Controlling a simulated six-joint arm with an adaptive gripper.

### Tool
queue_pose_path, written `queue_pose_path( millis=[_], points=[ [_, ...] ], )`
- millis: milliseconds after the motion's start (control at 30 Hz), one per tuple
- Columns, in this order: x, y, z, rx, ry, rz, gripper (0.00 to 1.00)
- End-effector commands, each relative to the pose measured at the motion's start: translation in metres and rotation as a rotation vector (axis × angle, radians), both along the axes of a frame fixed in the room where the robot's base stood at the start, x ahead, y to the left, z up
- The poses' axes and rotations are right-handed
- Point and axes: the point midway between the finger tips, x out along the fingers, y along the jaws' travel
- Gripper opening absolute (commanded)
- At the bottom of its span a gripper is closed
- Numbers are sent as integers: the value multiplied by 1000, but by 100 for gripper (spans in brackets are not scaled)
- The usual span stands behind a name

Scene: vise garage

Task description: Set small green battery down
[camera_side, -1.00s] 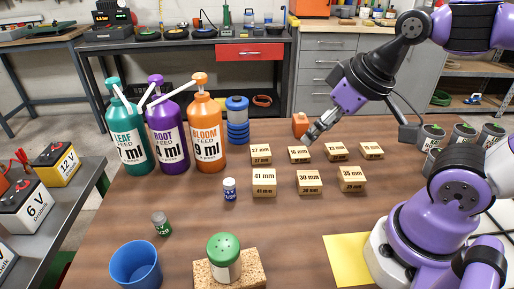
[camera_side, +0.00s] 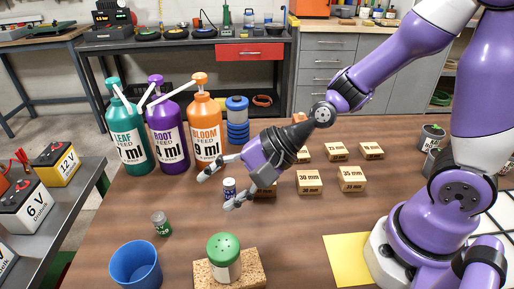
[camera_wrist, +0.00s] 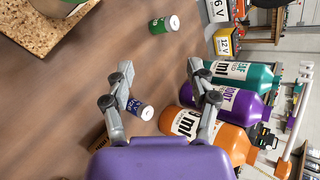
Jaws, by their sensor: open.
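The small green battery (camera_side: 161,224) has a pale top and stands on the brown table behind the blue cup. It also shows near the top of the wrist view (camera_wrist: 164,25), beyond my fingertips and apart from them. My gripper (camera_side: 217,191) is open and empty, low over the table and pointing left. In the wrist view its two fingers (camera_wrist: 160,70) are spread wide. A small blue-and-white battery (camera_side: 229,188) stands close to the fingers; in the wrist view it appears beside the left finger (camera_wrist: 140,110). Whether they touch is unclear.
A blue cup (camera_side: 135,265) and a green-capped shaker (camera_side: 223,258) on a cork block stand in front. Leaf, Root and Bloom pump bottles (camera_side: 205,132) stand behind. Marked wooden blocks (camera_side: 309,182) and a yellow sheet (camera_side: 347,262) are to the right.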

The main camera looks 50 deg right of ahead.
Motion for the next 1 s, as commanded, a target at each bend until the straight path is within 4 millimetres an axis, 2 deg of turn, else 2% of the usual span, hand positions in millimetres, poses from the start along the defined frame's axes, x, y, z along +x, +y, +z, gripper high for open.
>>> queue_pose_path(
  millis=[33,100,200,333,500,700,867,1000],
  points=[
    [1,11,-11,150,103,-102,65],
    [6,22,-18,370,237,-261,65],
    [13,27,-27,620,402,-460,65],
    [18,26,-35,812,531,-626,65],
    [31,36,-44,878,575,-679,65],
    [51,55,-55,876,571,-677,65],
    [60,64,-62,875,571,-678,65],
    [74,78,-74,876,571,-677,65]
  ],
)
